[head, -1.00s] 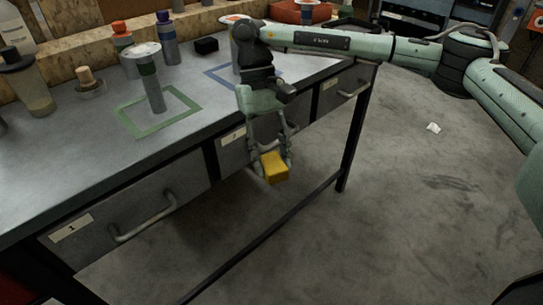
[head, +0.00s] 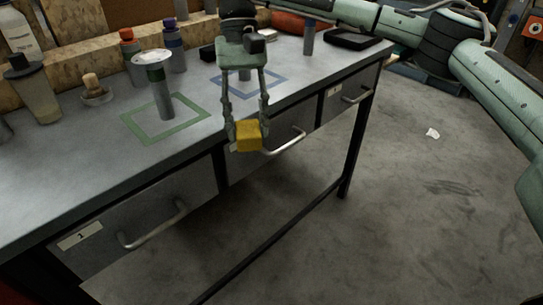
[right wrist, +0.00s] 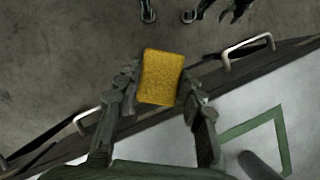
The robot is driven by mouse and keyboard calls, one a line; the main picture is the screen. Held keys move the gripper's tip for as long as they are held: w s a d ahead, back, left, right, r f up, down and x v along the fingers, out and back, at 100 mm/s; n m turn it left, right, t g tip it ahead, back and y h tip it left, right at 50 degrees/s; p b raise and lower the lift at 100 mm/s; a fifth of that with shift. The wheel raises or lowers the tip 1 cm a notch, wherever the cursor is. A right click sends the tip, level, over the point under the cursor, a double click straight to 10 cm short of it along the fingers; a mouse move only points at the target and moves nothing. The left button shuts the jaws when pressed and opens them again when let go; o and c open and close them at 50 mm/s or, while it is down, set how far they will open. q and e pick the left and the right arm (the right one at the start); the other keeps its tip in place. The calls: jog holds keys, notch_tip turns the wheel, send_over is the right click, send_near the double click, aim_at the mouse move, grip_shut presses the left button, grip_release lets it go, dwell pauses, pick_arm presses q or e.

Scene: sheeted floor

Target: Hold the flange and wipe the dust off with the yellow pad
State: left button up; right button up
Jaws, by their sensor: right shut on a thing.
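The yellow pad (head: 248,135) is held in my right gripper (head: 246,126), just in front of the bench's front edge. In the right wrist view the pad (right wrist: 161,77) sits between the two fingers. What looks like the flange is a pale disc (head: 153,57) on a grey post with a dark green band, upright inside the green square outline, left of my right gripper and apart from it. Dust on it is too small to tell. My left gripper does not show in the head view; dark parts at the right wrist view's top edge cannot be identified surely.
A blue square outline (head: 249,86) lies behind my right gripper. Bottles, including one with an orange cap (head: 130,50), stand along the back. A beaker (head: 34,90) and a wooden-handled item (head: 94,90) stand left. Drawer handles (head: 152,228) stick out in front. The floor is mostly clear.

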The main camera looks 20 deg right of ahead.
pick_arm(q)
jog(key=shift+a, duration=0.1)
pick_arm(e)
jog(key=w+a+r+m+t+y, duration=0.1)
jog(key=w+a+r+m+t, duration=0.3)
jog(key=r+m, duration=0.7)
jog(key=w+a+r+m+t+y, duration=0.1)
jog(key=w+a+r+m+t, duration=0.2)
jog(key=w+a+r+m, duration=0.5)
notch_tip(320, 180, up, 3)
jog(key=a+m, duration=0.1)
jog(key=m, duration=0.4)
jog(key=shift+w+a+r+m+t, duration=0.2)
jog(key=shift+a+m+t, duration=0.1)
jog(key=shift+t, duration=0.1)
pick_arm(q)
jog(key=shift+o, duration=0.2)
pick_arm(e)
jog(key=shift+d, duration=0.1)
